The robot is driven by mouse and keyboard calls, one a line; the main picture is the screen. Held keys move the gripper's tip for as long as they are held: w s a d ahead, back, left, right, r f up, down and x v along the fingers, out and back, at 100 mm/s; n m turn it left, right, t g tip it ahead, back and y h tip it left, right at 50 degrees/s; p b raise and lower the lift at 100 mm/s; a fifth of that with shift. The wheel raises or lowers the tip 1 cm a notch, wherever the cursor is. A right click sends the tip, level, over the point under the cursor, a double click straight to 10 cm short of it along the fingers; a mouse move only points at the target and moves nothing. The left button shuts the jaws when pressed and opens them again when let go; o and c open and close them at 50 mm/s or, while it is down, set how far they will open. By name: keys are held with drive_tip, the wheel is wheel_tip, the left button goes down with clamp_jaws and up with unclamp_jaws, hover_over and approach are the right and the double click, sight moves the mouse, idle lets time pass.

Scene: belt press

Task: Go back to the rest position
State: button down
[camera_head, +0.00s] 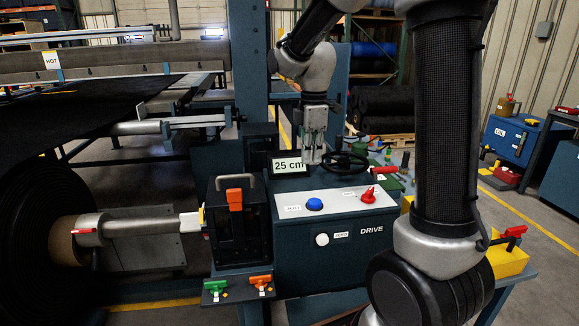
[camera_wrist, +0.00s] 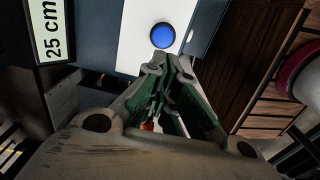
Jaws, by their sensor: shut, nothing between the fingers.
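My gripper (camera_head: 312,152) points down above the back of the drive console, beside the "25 cm" display (camera_head: 289,166). Its fingers are shut with nothing between them. In the wrist view the gripper (camera_wrist: 165,68) shows its fingertips together, just below the blue button (camera_wrist: 162,36) in the picture. The drive console (camera_head: 330,246) has a blue button (camera_head: 314,204), a red switch (camera_head: 367,195) and a white button (camera_head: 322,239) on it. Whether the fingertips touch anything cannot be told.
A large black roll (camera_head: 38,225) is at the left. A blue cabinet (camera_head: 514,146) stands at the right.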

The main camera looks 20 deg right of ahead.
idle(0.4)
drive_tip(key=s+d+r+m+t, duration=0.2)
drive_tip(key=s+m, duration=0.5)
drive_tip(key=s, duration=0.4)
drive_tip(key=s+d+r+m+t, duration=0.1)
drive_tip(key=s+r+m+t, duration=0.1)
drive_tip(key=s+m, duration=0.6)
drive_tip(key=shift+s+d+r+m, duration=0.35)
drive_tip(key=shift+s+r, duration=0.55)
drive_tip(key=shift+s, duration=1.05)
idle(0.3)
